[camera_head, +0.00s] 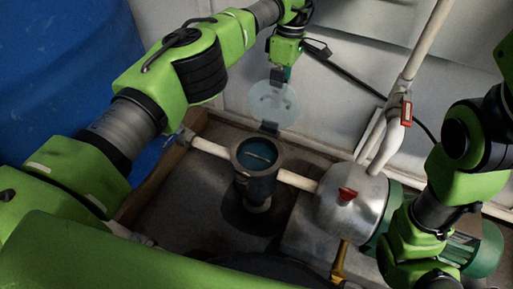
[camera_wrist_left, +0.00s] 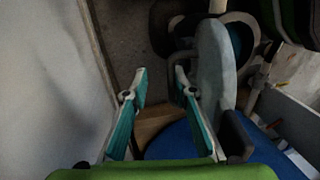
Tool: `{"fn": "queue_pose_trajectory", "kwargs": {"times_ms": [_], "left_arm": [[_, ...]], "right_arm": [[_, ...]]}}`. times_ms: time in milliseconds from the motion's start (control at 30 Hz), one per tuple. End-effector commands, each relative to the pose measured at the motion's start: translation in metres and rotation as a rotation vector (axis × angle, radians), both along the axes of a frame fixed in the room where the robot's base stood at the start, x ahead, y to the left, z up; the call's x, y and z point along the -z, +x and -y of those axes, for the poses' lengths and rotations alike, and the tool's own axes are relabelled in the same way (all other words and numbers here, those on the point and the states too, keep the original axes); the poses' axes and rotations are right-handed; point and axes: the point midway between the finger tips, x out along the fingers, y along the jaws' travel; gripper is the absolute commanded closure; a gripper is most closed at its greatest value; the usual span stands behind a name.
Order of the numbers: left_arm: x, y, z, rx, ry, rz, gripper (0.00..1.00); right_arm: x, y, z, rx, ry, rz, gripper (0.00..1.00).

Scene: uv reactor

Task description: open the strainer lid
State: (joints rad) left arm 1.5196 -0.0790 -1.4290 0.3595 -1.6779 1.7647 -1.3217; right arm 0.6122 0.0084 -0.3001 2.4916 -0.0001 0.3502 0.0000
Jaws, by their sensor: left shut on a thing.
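The strainer (camera_head: 257,180) is a dark upright cup in a white pipe, its round mouth uncovered and bluish inside. Its clear round lid (camera_head: 273,105) stands raised, roughly upright, behind the mouth, above a dark hinge piece (camera_head: 269,128). My left gripper (camera_head: 281,76) is at the lid's upper edge, shut on it. In the left wrist view my left gripper (camera_wrist_left: 160,78) shows two teal-padded fingers, and the lid (camera_wrist_left: 215,68) is a pale disc seen nearly edge-on against the right finger. The exact contact is hard to make out. My right arm shows at the right; its gripper is not visible.
A silver pump housing (camera_head: 350,205) with a red knob (camera_head: 347,194) stands right of the strainer. A white riser pipe with a red valve handle (camera_head: 406,112) rises behind it. A pale wall (camera_head: 355,50) is close behind the lid; a blue surface (camera_head: 60,60) lies left.

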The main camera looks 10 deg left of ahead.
Motion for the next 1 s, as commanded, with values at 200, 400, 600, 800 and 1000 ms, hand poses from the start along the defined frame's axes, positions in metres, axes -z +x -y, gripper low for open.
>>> {"fn": "queue_pose_trajectory", "kwargs": {"times_ms": [200,400,600,800,1000], "left_arm": [[0.005,-0.001,0.003,0.003,-0.004,-0.001,0.78],[0.005,-0.001,0.003,0.004,-0.002,-0.002,0.78],[0.003,-0.003,0.005,0.003,-0.001,-0.003,0.78],[0.001,-0.008,0.015,0.002,-0.002,-0.004,0.78],[0.001,-0.012,0.025,-0.002,-0.002,-0.003,0.78]], "right_arm": [[0.001,0.000,0.000,0.000,0.000,-0.001,1.00],[0.001,0.000,0.000,0.000,0.000,-0.001,1.00],[-0.003,-0.001,0.000,-0.002,0.001,0.004,1.00],[-0.004,0.008,0.002,-0.005,0.006,-0.021,1.00],[0.000,0.021,0.002,-0.006,0.008,-0.058,1.00]]}}
